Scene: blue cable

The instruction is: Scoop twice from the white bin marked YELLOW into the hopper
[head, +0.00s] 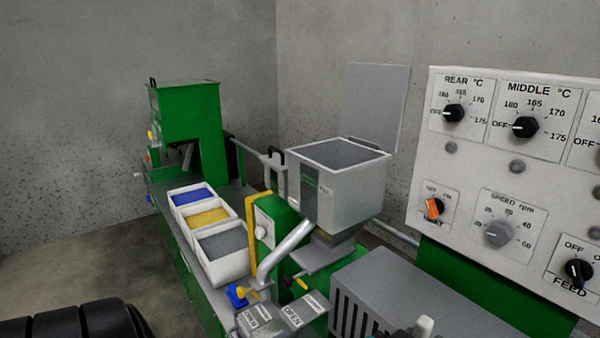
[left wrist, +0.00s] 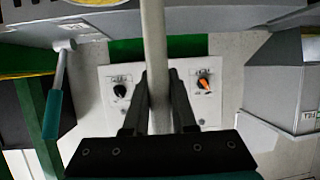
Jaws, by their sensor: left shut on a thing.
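The white bin with yellow material (head: 229,222) stands in the head view between a bin with blue contents and one with grey contents. I cannot read a mark on it. The grey hopper (head: 350,200) stands to its right with its lid (head: 375,105) raised, and grey material shows inside. In the left wrist view my left gripper (left wrist: 159,98) is shut on a plain grey rod (left wrist: 154,40) that runs up out of the picture. I cannot see the rod's far end. My left gripper does not show in the head view, and my right gripper shows in neither view.
The blue-filled bin (head: 176,201) and grey-filled bin (head: 226,273) flank the yellow one. A slanted silver tube (head: 286,250) and a yellow bent bar (head: 254,235) stand between bins and hopper. A control panel (head: 475,165) fills the right. A teal-handled tool (left wrist: 53,112) is at left in the wrist view.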

